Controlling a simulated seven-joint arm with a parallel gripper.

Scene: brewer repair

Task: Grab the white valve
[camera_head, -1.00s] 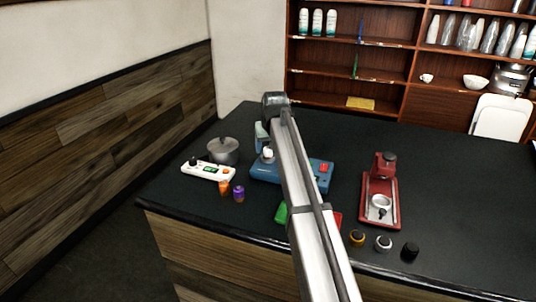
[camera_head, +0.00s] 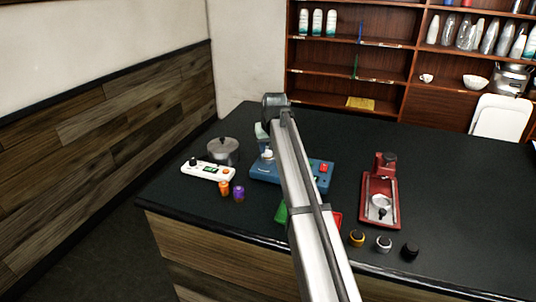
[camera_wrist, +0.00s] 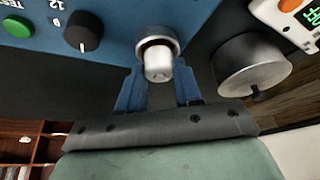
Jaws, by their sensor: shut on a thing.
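The white valve (camera_wrist: 158,68) is a small white cylinder in a metallic ring on the blue machine (camera_wrist: 110,18). In the wrist view, my gripper (camera_wrist: 158,85) has its two blue fingers on either side of the valve, shut on it. In the head view, the blue machine (camera_head: 262,172) stands on the dark counter, and the white valve (camera_head: 268,154) shows at its left part. My arm covers the middle of the machine. My gripper (camera_head: 264,146) is partly hidden at the arm's end, beside the valve.
A metal pot (camera_head: 223,151) and a white power strip-like box (camera_head: 207,170) stand to the left. Orange (camera_head: 224,188) and purple (camera_head: 239,193) cylinders sit in front. A red machine (camera_head: 380,200) and several knobs (camera_head: 383,243) are at the right. The back of the counter (camera_head: 430,165) is clear.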

